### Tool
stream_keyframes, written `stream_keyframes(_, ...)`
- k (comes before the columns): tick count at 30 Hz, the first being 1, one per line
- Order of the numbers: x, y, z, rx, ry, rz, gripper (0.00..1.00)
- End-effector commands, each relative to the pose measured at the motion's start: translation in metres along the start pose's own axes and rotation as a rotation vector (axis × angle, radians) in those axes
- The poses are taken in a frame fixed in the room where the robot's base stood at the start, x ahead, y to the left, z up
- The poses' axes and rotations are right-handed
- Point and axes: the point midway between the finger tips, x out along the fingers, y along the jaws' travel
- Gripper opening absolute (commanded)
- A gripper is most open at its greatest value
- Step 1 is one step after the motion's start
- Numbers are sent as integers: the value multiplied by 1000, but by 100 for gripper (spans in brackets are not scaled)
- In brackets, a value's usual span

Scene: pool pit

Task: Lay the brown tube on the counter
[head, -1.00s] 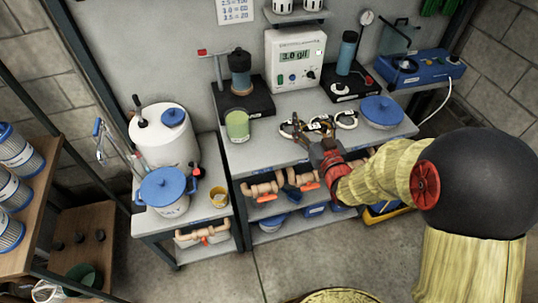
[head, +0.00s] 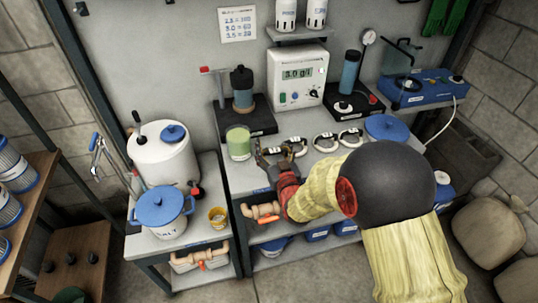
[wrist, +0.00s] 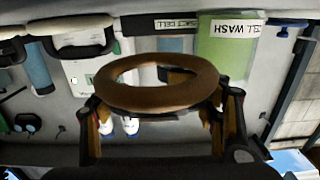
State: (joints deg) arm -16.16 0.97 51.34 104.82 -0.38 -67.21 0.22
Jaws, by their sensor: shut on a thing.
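The brown tube (wrist: 150,98) shows in the wrist view as a thick brown ring, its open end facing the camera. My gripper (wrist: 162,104) has a finger on each side of it and is shut on it. In the head view my gripper (head: 274,153) is over the front left part of the counter (head: 240,180), just in front of the green cup. The tube is hard to make out there, and I cannot tell whether it touches the counter.
A green cup (head: 238,142) stands close behind my gripper; its label shows in the wrist view (wrist: 232,38). Several dark-and-white ring clamps (head: 325,142) lie to the right. A blue-lidded tub (head: 388,128) is farther right. Bare counter lies at the front left.

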Motion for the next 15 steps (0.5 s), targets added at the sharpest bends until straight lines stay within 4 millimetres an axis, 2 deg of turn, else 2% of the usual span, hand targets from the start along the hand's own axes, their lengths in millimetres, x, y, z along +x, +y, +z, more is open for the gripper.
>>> stream_keyframes(3,5,-7,12,-1,-3,-3,31)
stream_keyframes(9,4,-6,41,0,-2,0,31)
stream_keyframes(15,4,-5,39,0,-1,-1,31)
